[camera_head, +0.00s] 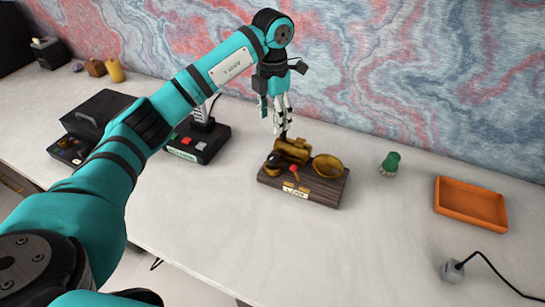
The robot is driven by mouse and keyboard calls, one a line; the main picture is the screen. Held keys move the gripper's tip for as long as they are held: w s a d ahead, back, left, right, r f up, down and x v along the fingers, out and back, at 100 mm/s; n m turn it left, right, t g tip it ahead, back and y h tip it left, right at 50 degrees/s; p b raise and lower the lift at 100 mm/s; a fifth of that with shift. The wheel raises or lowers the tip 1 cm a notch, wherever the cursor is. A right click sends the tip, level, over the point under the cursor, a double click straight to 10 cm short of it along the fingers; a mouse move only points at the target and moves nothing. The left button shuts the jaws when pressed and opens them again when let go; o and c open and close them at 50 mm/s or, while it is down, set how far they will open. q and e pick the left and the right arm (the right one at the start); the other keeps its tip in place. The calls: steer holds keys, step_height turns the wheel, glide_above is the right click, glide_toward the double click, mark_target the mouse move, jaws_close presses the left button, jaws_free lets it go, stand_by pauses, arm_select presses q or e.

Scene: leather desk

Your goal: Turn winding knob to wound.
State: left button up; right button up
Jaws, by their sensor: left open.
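A brass device on a dark wooden base (325,188) stands near the middle of the desk, with a cream label on its front edge. It carries a brass block (291,150), a round brass dish-like part (328,167), a dark round knob (273,160) and a small red lever (294,172). Which part is the winding knob, and its setting, I cannot tell for sure. My left gripper (281,131) points down just above and behind the brass block, open, with nothing seen in it. Whether its tips touch the device is unclear. My right gripper is not in view.
A black device with red and grey buttons (198,142) and a black box (98,112) stand to the left, partly behind my arm. A green object (390,162), an orange tray (471,204) and a grey cabled block (452,270) lie to the right. The front middle is clear.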

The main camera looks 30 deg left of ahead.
mark_target(273, 156)
arm_select(q)
step_height(273, 156, down, 13)
steer(key=shift+d+p, duration=0.15)
steer(key=shift+p, duration=0.7)
steer(key=shift+f, duration=0.45)
steer(key=c, duration=1.1)
steer(key=shift+c, duration=0.2)
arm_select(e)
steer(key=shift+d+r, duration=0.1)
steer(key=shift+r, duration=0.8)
